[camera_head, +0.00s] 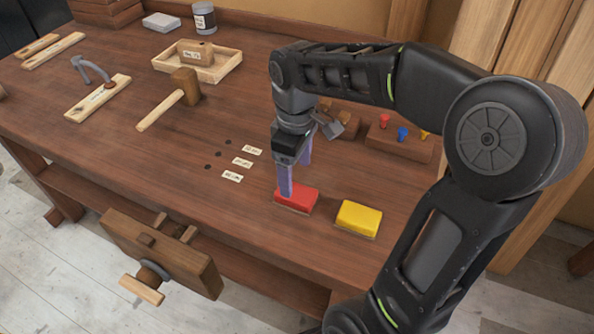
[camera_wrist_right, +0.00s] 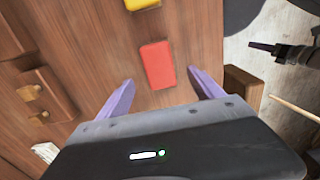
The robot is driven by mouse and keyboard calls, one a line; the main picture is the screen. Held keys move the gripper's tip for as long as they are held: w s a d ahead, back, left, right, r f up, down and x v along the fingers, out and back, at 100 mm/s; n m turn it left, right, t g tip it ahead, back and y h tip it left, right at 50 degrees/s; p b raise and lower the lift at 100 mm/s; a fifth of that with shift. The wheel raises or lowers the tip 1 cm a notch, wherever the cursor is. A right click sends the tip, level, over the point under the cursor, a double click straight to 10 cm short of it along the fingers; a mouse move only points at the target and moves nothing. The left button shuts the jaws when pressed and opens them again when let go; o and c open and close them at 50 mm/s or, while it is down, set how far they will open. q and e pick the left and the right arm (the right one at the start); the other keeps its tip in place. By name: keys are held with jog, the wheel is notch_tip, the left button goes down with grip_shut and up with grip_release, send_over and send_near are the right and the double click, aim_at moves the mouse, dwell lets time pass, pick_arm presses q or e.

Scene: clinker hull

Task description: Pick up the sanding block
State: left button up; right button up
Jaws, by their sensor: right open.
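Two blocks that look like sanding blocks lie on the workbench: a red one (camera_head: 297,200) and a yellow one (camera_head: 358,218) to its right, with a gap between them. Both also show in the right wrist view, the red one (camera_wrist_right: 157,65) and the yellow one (camera_wrist_right: 142,4). My right gripper (camera_head: 296,178) points down at the red block, its fingers apart and empty. In the right wrist view the red block shows between the open fingers (camera_wrist_right: 161,78).
The workbench (camera_head: 120,170) carries a mallet (camera_head: 172,97), a wooden tray (camera_head: 197,66), a rack with coloured pegs (camera_head: 400,143) behind my right arm and paper labels (camera_head: 242,162). A wooden vise (camera_head: 160,255) juts from the front edge. Bare wood surrounds the blocks.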

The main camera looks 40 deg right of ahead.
aim_at(296, 192)
jog(key=shift+w+d, duration=0.1)
jog(key=shift+s+r, duration=0.15)
jog(key=shift+s, duration=0.05)
jog(key=shift+w+f, duration=0.1)
jog(key=shift+f, duration=1.25)
jog(key=shift+f, duration=0.1)
notch_tip(296, 192, down, 5)
jog(key=shift+p, duration=0.65)
jog(key=shift+c, duration=0.6)
jog(key=c, duration=1.3)
